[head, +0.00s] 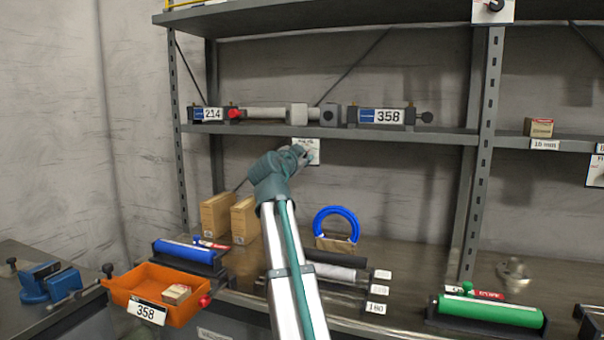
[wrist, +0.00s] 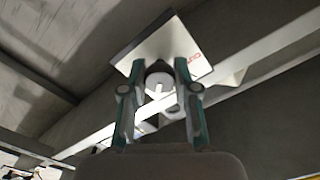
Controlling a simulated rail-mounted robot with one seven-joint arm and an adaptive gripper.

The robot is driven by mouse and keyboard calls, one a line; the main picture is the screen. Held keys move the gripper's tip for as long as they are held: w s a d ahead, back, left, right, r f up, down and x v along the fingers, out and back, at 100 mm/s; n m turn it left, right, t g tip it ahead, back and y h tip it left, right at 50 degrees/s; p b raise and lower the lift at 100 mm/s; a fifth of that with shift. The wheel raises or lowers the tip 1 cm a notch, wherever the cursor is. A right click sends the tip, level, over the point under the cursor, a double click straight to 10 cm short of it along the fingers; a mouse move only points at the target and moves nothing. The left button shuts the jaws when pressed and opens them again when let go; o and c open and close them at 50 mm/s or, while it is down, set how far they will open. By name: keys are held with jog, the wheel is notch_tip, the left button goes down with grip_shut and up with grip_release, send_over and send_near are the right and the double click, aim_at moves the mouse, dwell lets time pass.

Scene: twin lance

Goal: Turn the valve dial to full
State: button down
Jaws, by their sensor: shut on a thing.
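A white plate (head: 314,158) hangs from the front edge of the middle shelf in the head view. In the wrist view the plate (wrist: 150,45) is tilted and has small red lettering near its right corner, too small to read surely. The valve dial (wrist: 160,82) is a round dark knob with a white mark, in front of the plate. My gripper (wrist: 159,66) is shut on the dial, one finger on each side. In the head view my gripper (head: 301,153) is at the plate and hides the dial.
Above, the middle shelf (head: 270,129) holds grey blocks and a rod labelled 214 and 358. Below, the bench holds cardboard boxes (head: 215,215), a blue ring (head: 336,211) and rollers. An orange bin (head: 150,285) stands at lower left. Another plate with a knob (head: 493,8) is at upper right.

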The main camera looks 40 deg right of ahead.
jog(key=shift+f+m+b, duration=0.1)
jog(key=shift+m+b, duration=0.9)
jog(key=shift+b, duration=0.3)
jog(key=c, duration=0.9)
grip_release()
jog(key=shift+o, duration=0.2)
jog(key=v, duration=1.2)
